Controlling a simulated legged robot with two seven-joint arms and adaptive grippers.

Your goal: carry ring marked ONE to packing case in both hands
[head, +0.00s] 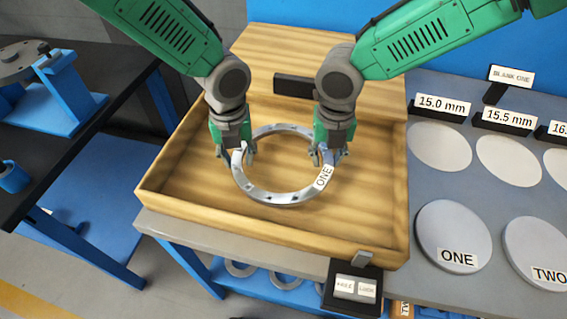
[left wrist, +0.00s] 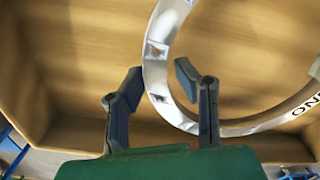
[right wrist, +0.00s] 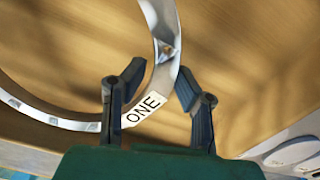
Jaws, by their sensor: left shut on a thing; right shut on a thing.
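The metal ring marked ONE (head: 283,198) is inside the wooden packing case (head: 200,203), which has an open lid at the back. The ring looks level; I cannot tell whether it touches the case floor. My left gripper (head: 237,153) is shut on the ring's left side, with a finger on each side of the band, as the left wrist view (left wrist: 160,88) shows. My right gripper (head: 328,155) is shut on its right side, close to the ONE label, which also shows in the right wrist view (right wrist: 145,108).
Grey discs marked ONE (head: 452,235) and TWO (head: 540,250) lie on the bench right of the case, with thickness signs (head: 440,106) behind. A dark bench (head: 75,95) stands left.

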